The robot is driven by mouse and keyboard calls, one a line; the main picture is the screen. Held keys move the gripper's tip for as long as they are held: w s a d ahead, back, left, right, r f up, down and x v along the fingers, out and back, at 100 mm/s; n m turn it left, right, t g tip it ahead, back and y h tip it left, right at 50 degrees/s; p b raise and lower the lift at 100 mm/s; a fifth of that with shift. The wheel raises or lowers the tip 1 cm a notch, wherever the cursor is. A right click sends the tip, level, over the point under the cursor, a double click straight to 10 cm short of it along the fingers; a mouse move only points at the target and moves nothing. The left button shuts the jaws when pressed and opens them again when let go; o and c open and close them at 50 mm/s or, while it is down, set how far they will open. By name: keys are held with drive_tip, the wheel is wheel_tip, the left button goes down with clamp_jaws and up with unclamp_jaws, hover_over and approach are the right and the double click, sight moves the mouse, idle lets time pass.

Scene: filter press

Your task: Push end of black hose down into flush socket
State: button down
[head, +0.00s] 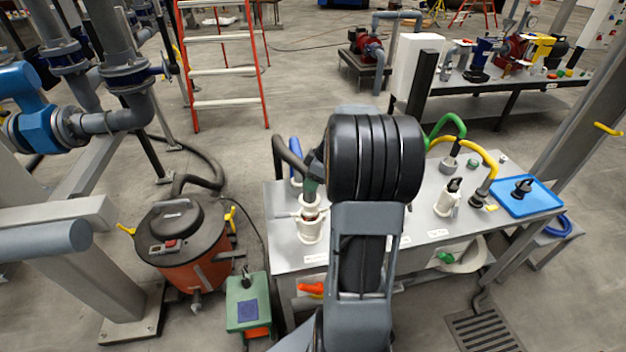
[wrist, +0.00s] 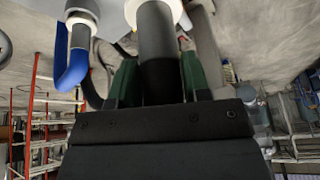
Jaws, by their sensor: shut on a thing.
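The black hose (head: 287,152) arcs down from the left of my arm to the white flush socket (head: 310,231) on the table's left end. My gripper (head: 311,188) is at the hose's end, just above the socket. In the wrist view the green fingers of my gripper (wrist: 158,62) are shut on the dark hose (wrist: 156,35), one on each side. The hose runs up to a white ring (wrist: 182,14) at the top edge of that view. My gripper and arm partly cover the spot, so I cannot tell how deep the hose end sits.
A grey metal table (head: 285,262) carries the socket. A green and a yellow hose (head: 482,155) with white fittings and a blue tray (head: 520,203) stand to the right. A blue hose (wrist: 72,68) is close by on the left. An orange vacuum (head: 188,255) stands left.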

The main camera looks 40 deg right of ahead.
drive_tip(key=shift+f+b, duration=2.8)
drive_tip(key=shift+b, duration=0.15)
drive_tip(key=c, duration=0.5)
unclamp_jaws()
drive_tip(key=v, duration=1.4)
